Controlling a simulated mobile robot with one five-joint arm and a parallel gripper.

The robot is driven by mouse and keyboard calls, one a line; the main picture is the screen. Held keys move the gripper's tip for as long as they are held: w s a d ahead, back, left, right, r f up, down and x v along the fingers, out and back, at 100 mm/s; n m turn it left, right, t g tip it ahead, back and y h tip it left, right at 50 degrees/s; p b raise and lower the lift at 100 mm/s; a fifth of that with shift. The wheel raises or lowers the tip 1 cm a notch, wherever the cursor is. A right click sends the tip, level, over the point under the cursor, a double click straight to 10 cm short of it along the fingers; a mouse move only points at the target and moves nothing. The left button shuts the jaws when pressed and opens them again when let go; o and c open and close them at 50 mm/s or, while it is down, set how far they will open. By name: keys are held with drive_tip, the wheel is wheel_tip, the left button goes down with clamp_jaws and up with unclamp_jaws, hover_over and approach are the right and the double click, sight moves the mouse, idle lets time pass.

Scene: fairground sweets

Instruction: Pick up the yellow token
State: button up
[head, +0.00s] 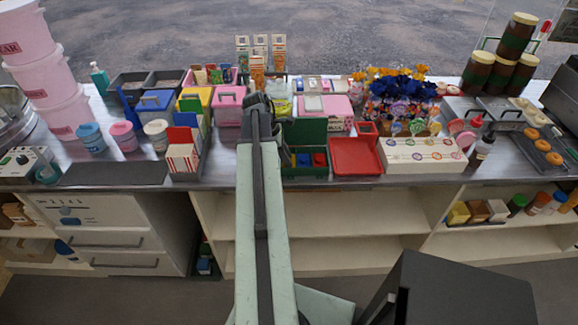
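I cannot clearly make out a yellow token. A green open box (305,172) on the counter, just right of my arm, has compartments with small blue pieces (303,159) and red pieces (320,159). Its left part is partly hidden by my arm. My gripper (262,103) is at the far end of the arm, a dark shape over the counter behind and left of the green box. Its fingers are too small and dark to read, and I cannot see anything held.
A red tray (356,157) and a white sweets box (422,156) stand right of the green box. A pink box (228,105) and yellow-lidded box (197,97) stand left.

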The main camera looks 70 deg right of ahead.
clamp_jaws()
